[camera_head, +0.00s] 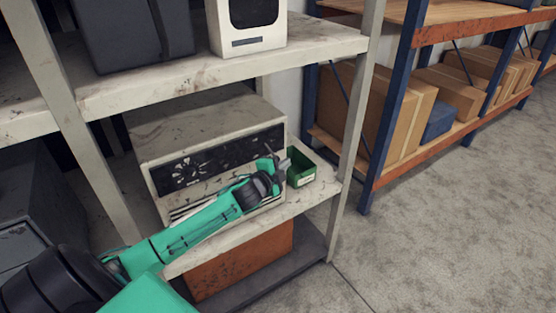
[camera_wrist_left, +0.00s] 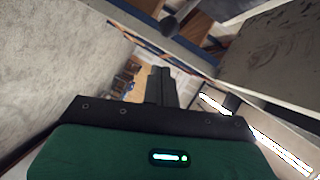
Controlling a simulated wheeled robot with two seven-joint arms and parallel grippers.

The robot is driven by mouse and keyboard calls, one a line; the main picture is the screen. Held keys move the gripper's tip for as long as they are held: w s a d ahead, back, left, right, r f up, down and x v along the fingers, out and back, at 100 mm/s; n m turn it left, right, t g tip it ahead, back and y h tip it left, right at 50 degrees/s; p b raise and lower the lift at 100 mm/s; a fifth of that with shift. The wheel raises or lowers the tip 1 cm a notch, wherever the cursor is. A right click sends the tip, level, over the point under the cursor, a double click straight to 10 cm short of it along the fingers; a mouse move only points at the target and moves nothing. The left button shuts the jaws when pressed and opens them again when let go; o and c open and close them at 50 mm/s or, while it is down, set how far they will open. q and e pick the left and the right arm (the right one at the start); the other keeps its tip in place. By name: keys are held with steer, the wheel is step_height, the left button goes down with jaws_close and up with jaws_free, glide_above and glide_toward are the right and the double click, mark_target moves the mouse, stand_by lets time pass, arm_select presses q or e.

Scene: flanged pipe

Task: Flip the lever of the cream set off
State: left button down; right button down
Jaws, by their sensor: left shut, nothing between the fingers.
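The cream set (camera_head: 195,135), a wide scuffed box with a dark front panel, stands on the middle shelf in the head view. My left arm reaches across its front from the lower left. My left gripper (camera_head: 273,160) is at the right end of that front, beside a small green bin. In the left wrist view the gripper's dark fingers (camera_wrist_left: 158,86) are together with nothing between them. The lever cannot be made out in the head view. A dark rounded knob (camera_wrist_left: 169,25) shows beyond the fingertips in the wrist view; I cannot tell whether it is the lever. My right gripper is not in view.
The green bin (camera_head: 301,168) sits close to the gripper on the same shelf. A pale shelf post (camera_head: 355,110) stands to the right. A white set (camera_head: 270,32) is on the shelf above, an orange-brown box (camera_head: 240,262) below. The floor at right is clear.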

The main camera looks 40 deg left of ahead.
mark_target(271, 152)
arm_select(q)
steer(key=shift+w+a+f+p, duration=0.15)
steer(key=shift+a+f, duration=0.1)
steer(key=shift+a, duration=0.4)
steer(key=shift+s+a+f+p, duration=0.1)
steer(key=shift+a+f+p, duration=0.1)
steer(key=shift+a, duration=0.4)
steer(key=shift+f, duration=0.1)
steer(key=shift+w+a+f+b, duration=0.15)
steer(key=shift+f+b, duration=0.45)
steer(key=shift+f, duration=0.25)
